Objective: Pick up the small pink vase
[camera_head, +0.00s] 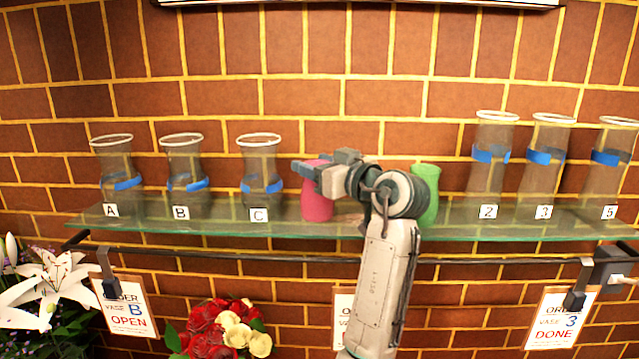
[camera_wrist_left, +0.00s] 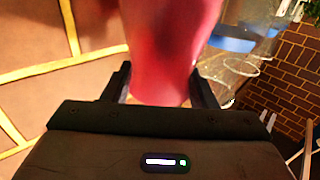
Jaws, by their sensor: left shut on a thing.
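The small pink vase (camera_head: 317,204) is upright at the glass shelf, between vase C and the green vase. Its upper part is partly hidden by my left gripper (camera_head: 312,171). In the left wrist view the pink vase (camera_wrist_left: 168,48) fills the space between the two dark fingers of the left gripper (camera_wrist_left: 162,88), which is shut on it. Its base is at shelf height; I cannot tell whether it touches the glass. My right gripper is not in view.
Clear vases A (camera_head: 116,172), B (camera_head: 184,172) and C (camera_head: 260,172) stand left on the glass shelf (camera_head: 290,230). A green vase (camera_head: 427,190) is just behind my arm. Clear vases 2 (camera_head: 490,165), 3 (camera_head: 543,165) and 5 (camera_head: 605,172) stand right. Flowers (camera_head: 215,328) are below.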

